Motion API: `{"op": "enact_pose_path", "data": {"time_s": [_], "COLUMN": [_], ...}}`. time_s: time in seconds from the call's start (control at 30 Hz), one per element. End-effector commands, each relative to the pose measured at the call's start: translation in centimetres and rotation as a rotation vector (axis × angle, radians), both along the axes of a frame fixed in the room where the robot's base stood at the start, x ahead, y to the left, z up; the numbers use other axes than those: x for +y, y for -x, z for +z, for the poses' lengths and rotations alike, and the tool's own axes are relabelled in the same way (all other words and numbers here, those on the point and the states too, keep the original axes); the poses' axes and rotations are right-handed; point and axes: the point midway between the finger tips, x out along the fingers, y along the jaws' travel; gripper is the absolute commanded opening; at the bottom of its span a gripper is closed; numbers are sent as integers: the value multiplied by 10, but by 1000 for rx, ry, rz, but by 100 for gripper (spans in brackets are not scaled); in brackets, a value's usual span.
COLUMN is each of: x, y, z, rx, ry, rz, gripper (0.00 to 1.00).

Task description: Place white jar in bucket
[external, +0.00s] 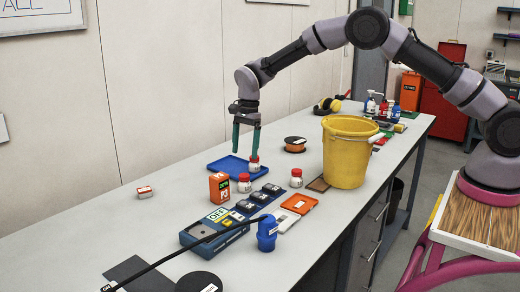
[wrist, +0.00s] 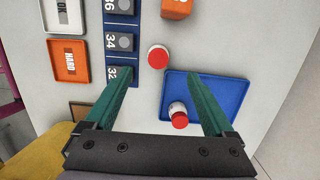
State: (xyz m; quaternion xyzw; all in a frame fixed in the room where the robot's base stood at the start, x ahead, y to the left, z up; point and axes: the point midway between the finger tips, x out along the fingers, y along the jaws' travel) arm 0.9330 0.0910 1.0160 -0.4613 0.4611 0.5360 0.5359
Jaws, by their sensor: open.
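Several small white jars with red lids stand on the bench. One jar (external: 254,167) is on the blue tray (external: 225,166), just under my gripper; it shows between the fingers in the wrist view (wrist: 178,114), nearer the right finger. A second jar (external: 244,184) stands off the tray, just ahead of the fingertips in the wrist view (wrist: 158,56). A third jar (external: 296,178) stands nearer the bucket. My gripper (external: 246,152) points down, open and apparently empty. The yellow bucket (external: 346,158) stands on the bench; its inside is hidden, and its edge shows in the wrist view (wrist: 32,152).
An orange device (external: 219,188) and a blue row of numbered blocks (external: 243,207) lie in front of the tray. An orange tray (external: 299,204), a blue container (external: 267,235) and a copper spool (external: 295,144) are nearby. Bottles (external: 384,108) stand beyond the bucket.

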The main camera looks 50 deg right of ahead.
Motion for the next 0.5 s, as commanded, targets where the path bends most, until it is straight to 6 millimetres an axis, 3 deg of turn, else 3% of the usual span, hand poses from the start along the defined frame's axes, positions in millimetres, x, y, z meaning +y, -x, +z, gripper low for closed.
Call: {"op": "enact_pose_path", "data": {"time_s": [0.3, 0.5], "x": [6, 7], "y": [1, 1], "z": [-45, -60], "rx": [3, 2], "ry": [0, 0], "rz": [1, 1], "gripper": [88, 88]}}
